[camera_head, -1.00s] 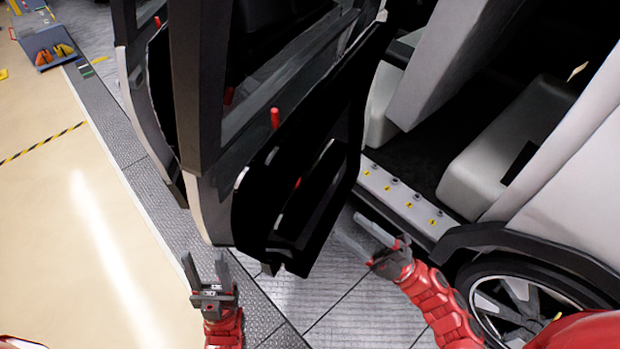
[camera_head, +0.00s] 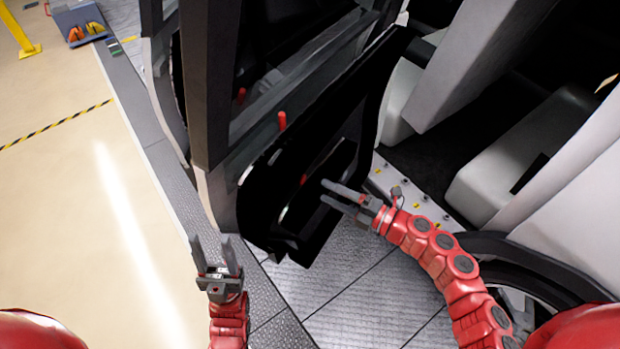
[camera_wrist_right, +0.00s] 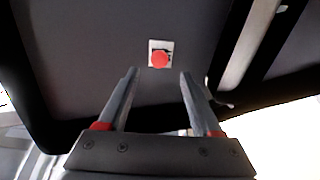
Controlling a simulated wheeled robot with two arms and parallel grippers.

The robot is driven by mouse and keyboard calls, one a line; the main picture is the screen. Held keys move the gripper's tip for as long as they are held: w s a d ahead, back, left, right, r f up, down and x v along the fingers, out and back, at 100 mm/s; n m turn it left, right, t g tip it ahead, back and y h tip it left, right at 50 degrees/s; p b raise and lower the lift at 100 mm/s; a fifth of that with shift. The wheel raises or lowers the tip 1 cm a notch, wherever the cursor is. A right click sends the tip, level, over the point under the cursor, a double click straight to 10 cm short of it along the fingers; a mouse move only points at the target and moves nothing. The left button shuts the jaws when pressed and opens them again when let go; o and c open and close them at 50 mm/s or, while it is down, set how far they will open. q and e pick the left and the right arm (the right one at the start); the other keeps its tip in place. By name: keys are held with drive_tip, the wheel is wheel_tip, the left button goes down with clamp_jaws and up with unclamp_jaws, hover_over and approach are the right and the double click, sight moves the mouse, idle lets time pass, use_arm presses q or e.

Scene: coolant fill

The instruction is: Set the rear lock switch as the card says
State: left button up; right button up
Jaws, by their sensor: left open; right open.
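A small red round knob on a white plate (camera_wrist_right: 159,58) sits on the dark door panel in the right wrist view, just ahead of and between my fingertips. It looks like the small red spot (camera_head: 304,179) on the inner face of the open black door (camera_head: 262,205) in the head view. Its setting cannot be read. My right gripper (camera_head: 323,190) is open and empty, pointing left at the door; it also shows in the right wrist view (camera_wrist_right: 159,72), apart from the knob. My left gripper (camera_head: 212,242) is open and empty, left of the door's lower edge. No readable card shows.
A red upright pin (camera_head: 282,120) stands on the door's sill, with another (camera_head: 241,95) on the door behind. The car's sill (camera_head: 410,197), seat (camera_head: 490,180) and rear wheel are at the right. Open floor (camera_head: 60,220) lies left.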

sight(304, 180)
drive_tip(key=p+x, duration=0.1)
drive_tip(key=x, duration=0.5)
drive_tip(key=shift+w+a, duration=0.1)
drive_tip(key=shift+a, duration=0.1)
clamp_jaws()
idle(1.1)
